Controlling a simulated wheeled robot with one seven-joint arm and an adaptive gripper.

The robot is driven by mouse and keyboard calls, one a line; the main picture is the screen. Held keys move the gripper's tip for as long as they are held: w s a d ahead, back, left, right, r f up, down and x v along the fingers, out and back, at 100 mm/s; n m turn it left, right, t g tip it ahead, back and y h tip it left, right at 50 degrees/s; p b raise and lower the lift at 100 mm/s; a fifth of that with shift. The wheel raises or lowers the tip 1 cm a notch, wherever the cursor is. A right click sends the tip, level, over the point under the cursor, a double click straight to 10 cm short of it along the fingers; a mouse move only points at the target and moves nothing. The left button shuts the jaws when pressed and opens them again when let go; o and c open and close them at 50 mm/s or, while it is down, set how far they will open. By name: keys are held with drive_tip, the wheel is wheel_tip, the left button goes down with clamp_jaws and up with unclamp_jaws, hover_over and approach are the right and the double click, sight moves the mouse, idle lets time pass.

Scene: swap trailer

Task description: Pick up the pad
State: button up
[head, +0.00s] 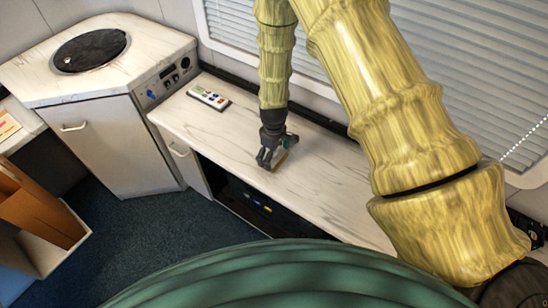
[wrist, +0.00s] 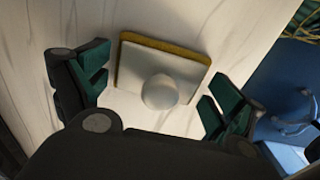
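The pad (wrist: 165,72) lies on the pale marbled counter in the wrist view. It is a flat white plate with a rounded knob on top and a yellow-brown layer along its edge. My gripper (wrist: 152,100) is open, with one dark green finger on each side of the pad's knob and clear of it. In the head view my gripper (head: 272,160) points down at the counter, and only a small yellowish edge of the pad (head: 280,160) shows beside the fingers. The rest of the pad is hidden there.
A remote-like device (head: 208,97) lies on the counter (head: 325,185) to the left of my gripper. A cabinet with a round dark top (head: 90,50) stands further left. Blinds (head: 480,70) cover the window behind. An open shelf (head: 250,200) is below the counter.

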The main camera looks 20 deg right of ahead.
drive_tip(key=c, duration=0.7)
drive_tip(key=shift+r+b, duration=0.6)
drive_tip(key=shift+r, duration=0.35)
drive_tip(key=shift+s+a+r+b, duration=0.15)
drive_tip(key=shift+s+r+b, duration=0.3)
drive_tip(key=shift+r+b, duration=0.15)
drive_tip(key=s+a+r+b, duration=0.2)
drive_tip(key=s+a, duration=0.3)
drive_tip(key=s, duration=0.9)
drive_tip(key=shift+b, duration=0.8)
drive_tip(key=shift+s, duration=0.1)
